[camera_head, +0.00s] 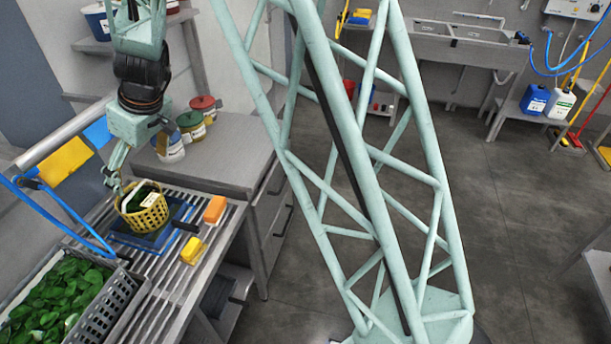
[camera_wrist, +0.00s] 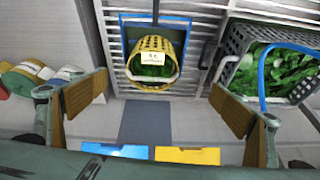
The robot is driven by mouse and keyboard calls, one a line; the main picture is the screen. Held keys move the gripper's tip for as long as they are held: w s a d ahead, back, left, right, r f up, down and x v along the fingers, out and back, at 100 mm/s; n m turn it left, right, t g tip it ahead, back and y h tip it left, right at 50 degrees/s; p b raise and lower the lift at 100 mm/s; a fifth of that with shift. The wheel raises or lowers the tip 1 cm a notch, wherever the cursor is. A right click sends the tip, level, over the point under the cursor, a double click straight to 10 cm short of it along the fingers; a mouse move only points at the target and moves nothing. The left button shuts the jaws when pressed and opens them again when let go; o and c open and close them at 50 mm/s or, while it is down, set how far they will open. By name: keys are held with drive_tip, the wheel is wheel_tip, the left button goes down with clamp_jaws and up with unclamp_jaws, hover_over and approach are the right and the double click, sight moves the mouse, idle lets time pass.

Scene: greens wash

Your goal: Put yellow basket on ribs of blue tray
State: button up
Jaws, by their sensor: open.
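The yellow basket (camera_head: 143,214) is a perforated tub with a white label and dark green contents, at the blue tray on the slatted counter. It looks tilted; I cannot tell whether its base rests on the ribs. The blue tray (camera_head: 147,243) shows around the basket's lower part, and its ribs are mostly hidden. In the wrist view the basket (camera_wrist: 135,70) is ahead of the fingers, with blue tray edges (camera_wrist: 180,25) beyond it. My gripper (camera_wrist: 160,104) is open, its fingers wide apart and empty. In the head view my gripper (camera_head: 113,178) is just left of the basket's rim.
A grey crate (camera_head: 98,322) of green leaves stands at the front left, with a blue hose (camera_head: 65,220) nearby. An orange block (camera_head: 215,209) and a yellow block (camera_head: 194,250) lie right of the tray. Several lidded tubs (camera_head: 190,125) stand behind. Yellow and blue cloths hang left.

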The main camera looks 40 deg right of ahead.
drive_tip(key=s+d+r+m, duration=0.1)
drive_tip(key=s+d+r, duration=0.3)
drive_tip(key=s+r, duration=0.6)
drive_tip(key=s+d+r+m, duration=0.2)
drive_tip(key=s+d+r, duration=0.2)
drive_tip(key=s+r, duration=0.6)
drive_tip(key=s+d+r+m+h, duration=0.1)
drive_tip(key=s+d, duration=0.3)
drive_tip(key=s, duration=0.5)
drive_tip(key=s+d+r+m+h, duration=0.1)
drive_tip(key=s+d, duration=0.2)
drive_tip(key=s, duration=0.7)
drive_tip(key=s+d+r+m+h, duration=0.1)
drive_tip(key=s+d, duration=0.3)
drive_tip(key=s, duration=0.6)
drive_tip(key=shift+d+m, duration=0.3)
drive_tip(key=shift+m, duration=0.2)
drive_tip(key=shift+d+r, duration=0.1)
drive_tip(key=shift+r, duration=0.05)
